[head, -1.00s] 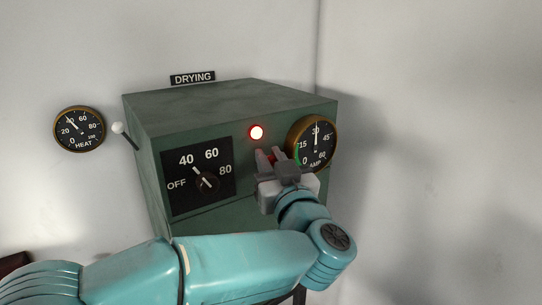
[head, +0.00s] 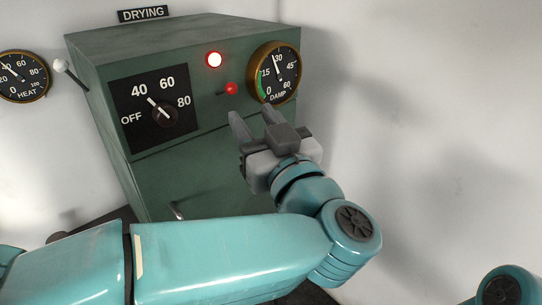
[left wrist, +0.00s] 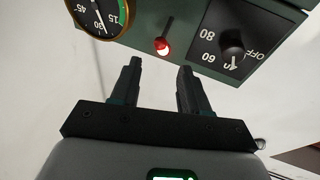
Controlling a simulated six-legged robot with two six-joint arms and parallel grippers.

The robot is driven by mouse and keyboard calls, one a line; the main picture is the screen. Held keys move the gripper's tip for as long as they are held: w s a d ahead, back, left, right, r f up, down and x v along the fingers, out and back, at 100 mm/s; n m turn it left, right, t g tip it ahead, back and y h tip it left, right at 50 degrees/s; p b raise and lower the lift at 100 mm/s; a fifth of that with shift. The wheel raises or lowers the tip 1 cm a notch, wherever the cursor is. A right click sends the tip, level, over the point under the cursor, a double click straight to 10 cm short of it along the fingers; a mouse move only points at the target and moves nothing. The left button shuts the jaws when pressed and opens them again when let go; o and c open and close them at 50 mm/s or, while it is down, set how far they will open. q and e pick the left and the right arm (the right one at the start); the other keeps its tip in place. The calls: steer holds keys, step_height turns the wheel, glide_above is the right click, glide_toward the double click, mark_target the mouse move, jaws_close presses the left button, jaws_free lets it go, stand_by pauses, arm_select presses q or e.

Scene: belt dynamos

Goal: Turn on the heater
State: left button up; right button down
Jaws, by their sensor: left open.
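The heater is not named on any label; a green cabinet (head: 160,170) under a DRYING sign (head: 142,14) carries the controls. Its black dial (head: 157,105) runs from OFF to 80, with the knob pointer near 40. A short lever with a red ball (head: 231,88) sits below the lamp; the ball also shows in the left wrist view (left wrist: 162,46). My left gripper (head: 252,112) is open and empty, just below and apart from the red ball. In its wrist view the ball lies beyond the gap between the fingers (left wrist: 160,70).
A DAMP gauge (head: 274,72) is at the cabinet's right. A white-balled lever (head: 61,66) sticks out from its left side. A HEAT gauge (head: 22,76) hangs on the left wall. Part of my right arm shows at lower right. The space right of the cabinet is clear.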

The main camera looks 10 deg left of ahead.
arm_select(q)
steer(key=b+v, duration=0.1)
steer(key=v, duration=0.4)
steer(key=shift+s+d+f, duration=0.1)
steer(key=shift+s+d, duration=0.15)
steer(key=shift+s, duration=0.1)
